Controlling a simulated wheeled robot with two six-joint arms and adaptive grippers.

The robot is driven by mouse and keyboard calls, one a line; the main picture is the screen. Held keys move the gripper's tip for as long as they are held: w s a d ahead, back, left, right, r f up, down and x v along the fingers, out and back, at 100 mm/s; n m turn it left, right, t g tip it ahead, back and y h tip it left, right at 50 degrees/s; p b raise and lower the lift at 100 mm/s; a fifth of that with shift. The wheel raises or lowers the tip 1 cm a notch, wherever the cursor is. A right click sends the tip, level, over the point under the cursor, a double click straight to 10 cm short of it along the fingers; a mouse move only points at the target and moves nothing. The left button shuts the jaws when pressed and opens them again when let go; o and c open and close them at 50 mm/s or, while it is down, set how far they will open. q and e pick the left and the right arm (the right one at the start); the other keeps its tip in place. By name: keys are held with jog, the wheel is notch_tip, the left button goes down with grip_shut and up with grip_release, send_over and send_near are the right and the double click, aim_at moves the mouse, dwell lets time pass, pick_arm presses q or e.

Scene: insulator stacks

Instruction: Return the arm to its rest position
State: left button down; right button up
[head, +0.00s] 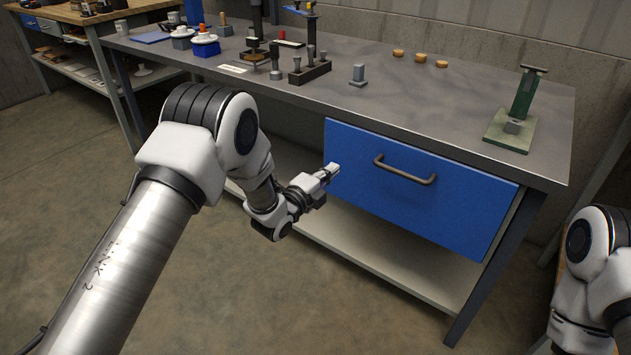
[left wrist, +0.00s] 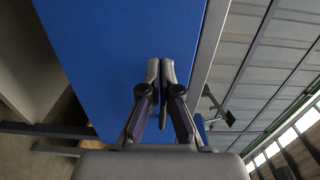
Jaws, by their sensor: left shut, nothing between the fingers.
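My left gripper (head: 331,169) is shut and empty in front of the bench, close to the left edge of the blue drawer (head: 450,211). In the left wrist view its two fingers (left wrist: 160,66) are together against the background of the blue drawer front (left wrist: 112,50). I cannot tell whether the fingertips touch the drawer. The drawer looks closed and has a dark bar handle (head: 405,172), to the right of the gripper. Of my right arm, only some links show at the lower right of the head view; its gripper is outside the frame.
The grey workbench (head: 440,105) carries a dark block with pegs (head: 309,71), a grey peg piece (head: 358,76), several small tan discs (head: 421,58) and a green press (head: 518,113). A lower shelf (head: 390,262) lies under the drawer. The floor in front is clear.

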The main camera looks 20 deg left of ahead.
pick_arm(q)
jog(key=s+a+f+n+g+y, duration=0.2)
jog(key=s+a+f+n+g, duration=0.15)
jog(key=s+f, duration=0.9)
jog(key=s+a+f+n+g+y, duration=0.2)
jog(key=s+f+n+g, duration=0.25)
jog(key=s+f, duration=0.75)
jog(key=s+a+f+n+g+y, duration=0.15)
jog(key=s+n+g, duration=0.35)
jog(key=s, duration=0.8)
jog(key=s+a+n+g, duration=0.2)
jog(key=s+n+g, duration=0.2)
jog(key=s+n, duration=0.55)
notch_tip(320, 180, up, 22)
jog(key=s+p, duration=0.1)
jog(key=p, duration=2.1)
jog(key=shift+f, duration=0.2)
jog(key=shift+s+y, duration=0.1)
jog(key=shift+y, duration=0.15)
